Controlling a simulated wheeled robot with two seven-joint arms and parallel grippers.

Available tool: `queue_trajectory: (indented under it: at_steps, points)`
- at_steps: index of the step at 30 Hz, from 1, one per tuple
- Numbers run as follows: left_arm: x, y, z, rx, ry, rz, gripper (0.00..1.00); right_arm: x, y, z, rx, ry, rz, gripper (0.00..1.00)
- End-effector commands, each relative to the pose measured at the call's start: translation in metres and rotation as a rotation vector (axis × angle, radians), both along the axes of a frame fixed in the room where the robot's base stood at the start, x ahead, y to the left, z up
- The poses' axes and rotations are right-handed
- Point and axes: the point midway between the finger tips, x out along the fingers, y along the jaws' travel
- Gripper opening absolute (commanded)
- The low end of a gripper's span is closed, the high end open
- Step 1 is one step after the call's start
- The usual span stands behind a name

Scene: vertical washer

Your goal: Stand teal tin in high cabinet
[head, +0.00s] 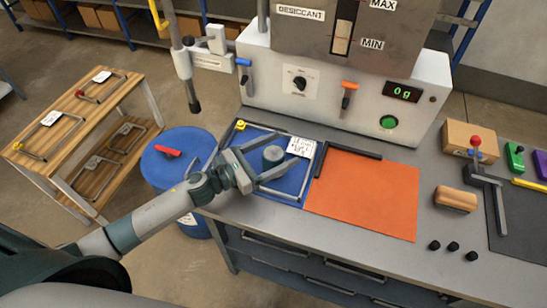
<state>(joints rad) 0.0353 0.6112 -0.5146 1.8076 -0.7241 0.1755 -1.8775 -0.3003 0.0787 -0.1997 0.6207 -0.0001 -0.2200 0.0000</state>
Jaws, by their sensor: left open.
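My left gripper (284,149) comes in from the left, low over the mat. Its jaws are open, with one finger on each side of the tin. I cannot tell whether either finger touches the tin. My right gripper is out of view. I cannot make out a high cabinet in this view.
A white label card (301,147) lies beside the tin. A desiccant dispenser with a display (402,91) stands behind. An orange mat (364,194) to the right is bare. A blue drum (167,173) and a wooden rack (72,108) stand left of the bench.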

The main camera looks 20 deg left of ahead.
Motion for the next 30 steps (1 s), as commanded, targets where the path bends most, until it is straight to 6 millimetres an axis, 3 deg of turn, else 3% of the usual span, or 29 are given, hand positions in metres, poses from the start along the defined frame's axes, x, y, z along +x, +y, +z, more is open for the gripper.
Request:
queue_trajectory:
  at_steps: [6,21,27,30]
  points:
    - [0.016,-0.013,0.002,0.0,0.0,0.001,0.73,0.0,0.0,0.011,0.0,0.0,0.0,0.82]
    - [0.016,-0.014,0.0,0.001,-0.001,0.0,0.73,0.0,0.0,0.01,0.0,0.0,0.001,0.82]
    - [0.016,-0.014,0.0,0.001,-0.001,0.0,0.25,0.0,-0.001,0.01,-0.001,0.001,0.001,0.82]
    - [0.016,-0.014,0.001,0.0,-0.001,0.0,0.18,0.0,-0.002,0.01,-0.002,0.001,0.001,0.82]
